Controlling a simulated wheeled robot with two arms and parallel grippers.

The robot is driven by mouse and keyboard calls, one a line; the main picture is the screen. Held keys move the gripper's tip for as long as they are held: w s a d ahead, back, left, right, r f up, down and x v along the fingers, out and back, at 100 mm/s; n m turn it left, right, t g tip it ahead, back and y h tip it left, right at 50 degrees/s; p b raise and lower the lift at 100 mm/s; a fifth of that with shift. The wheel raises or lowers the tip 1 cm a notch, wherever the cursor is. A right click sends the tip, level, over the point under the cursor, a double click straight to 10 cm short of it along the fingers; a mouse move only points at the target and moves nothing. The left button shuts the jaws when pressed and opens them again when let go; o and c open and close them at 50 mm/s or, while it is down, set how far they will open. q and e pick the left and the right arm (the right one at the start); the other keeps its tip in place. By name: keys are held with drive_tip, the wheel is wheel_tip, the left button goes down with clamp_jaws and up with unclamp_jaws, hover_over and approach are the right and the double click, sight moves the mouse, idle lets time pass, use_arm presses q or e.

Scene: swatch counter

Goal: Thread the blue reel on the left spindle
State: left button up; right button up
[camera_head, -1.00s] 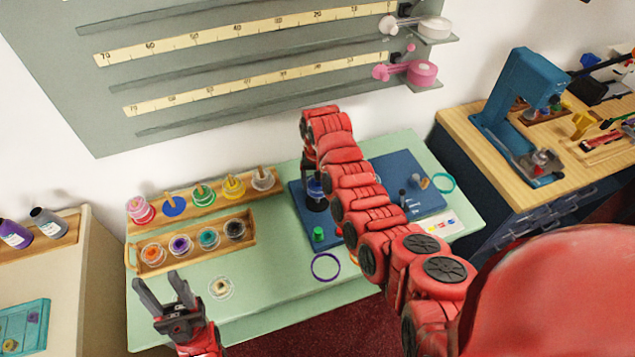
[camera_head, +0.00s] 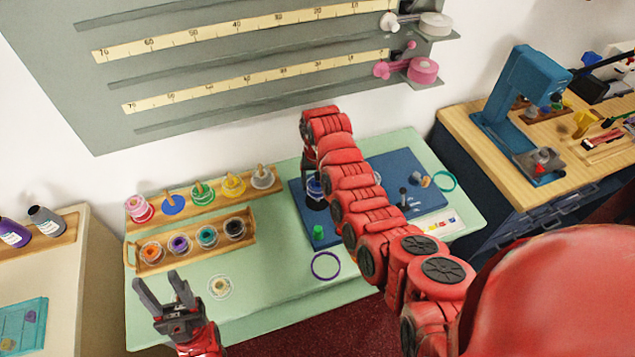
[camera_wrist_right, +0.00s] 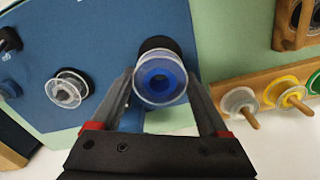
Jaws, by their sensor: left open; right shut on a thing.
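The blue reel (camera_wrist_right: 162,80), with clear flanges and a blue hub, is between the fingers of my right gripper (camera_wrist_right: 160,92), which is shut on it. In the head view the reel (camera_head: 314,187) shows at the left part of the blue board (camera_head: 296,205), partly behind my right arm. A round black part (camera_wrist_right: 158,43) shows just behind the reel in the wrist view. I cannot tell whether a spindle passes through the hub. My left gripper (camera_head: 160,290) is open and empty over the near left corner of the counter.
A clear reel (camera_wrist_right: 66,90) sits on the board. Racks of coloured reels (camera_head: 215,187) stand at the left. A loose clear reel (camera_head: 220,287), a purple ring (camera_head: 326,279) and a green piece (camera_head: 318,232) are nearer. A blue machine (camera_head: 520,100) stands on the right bench.

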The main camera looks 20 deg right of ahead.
drive_tip(key=shift+f+b, duration=0.5)
drive_tip(key=shift+f, duration=0.35)
drive_tip(key=o, duration=1.2)
drive_tip(key=shift+w+r, duration=0.1)
drive_tip(key=shift+r, duration=0.45)
drive_tip(key=shift+r+p, duration=0.75)
drive_tip(key=shift+r, duration=2.25)
